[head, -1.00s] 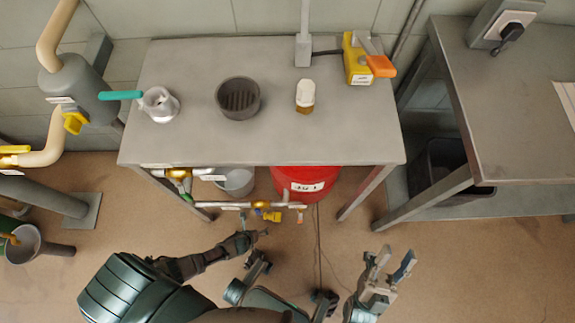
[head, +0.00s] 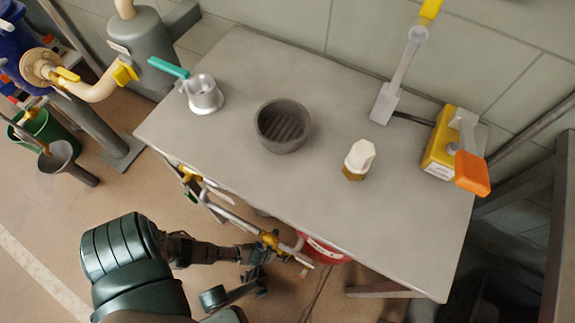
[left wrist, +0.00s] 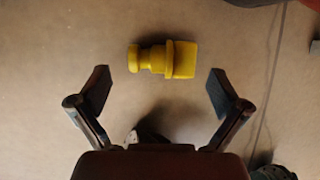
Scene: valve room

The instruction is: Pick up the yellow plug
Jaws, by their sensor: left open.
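The yellow plug (left wrist: 165,60) lies on its side on the brown floor in the left wrist view, with its narrow knob to the left and its wide block to the right. My left gripper (left wrist: 159,82) is open and empty. Its two fingers stand apart just below the plug in the picture, one toward each end. In the head view my left gripper (head: 256,277) is low, in front of the bench and below its top. I cannot make out the plug in the head view. My right gripper is not in view.

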